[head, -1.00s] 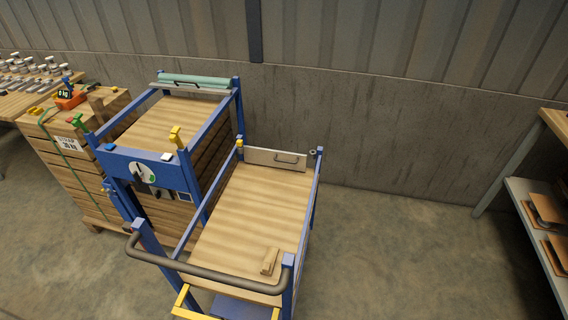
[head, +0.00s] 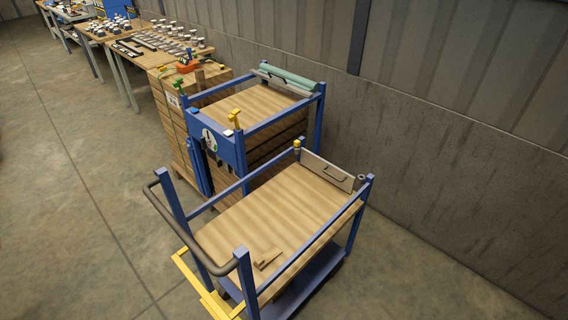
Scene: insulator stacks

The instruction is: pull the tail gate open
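A blue-framed cart with a wooden deck (head: 275,215) stands in the middle of the head view. At its far end a pale upright board (head: 312,165) with a dark bar handle (head: 334,173) spans between the two corner posts; it looks like the tail gate and stands closed. A yellow-topped piece (head: 297,144) sits at the board's left post, and a small round grey part (head: 361,177) sits near its right post. My gripper is not in view.
A second blue-framed stand with a wooden top (head: 250,105) is close behind the cart on the left. A wooden block (head: 266,258) lies on the cart deck. A grey push handle (head: 190,237) and yellow bar (head: 195,283) are at the near end. Floor right of the cart is clear.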

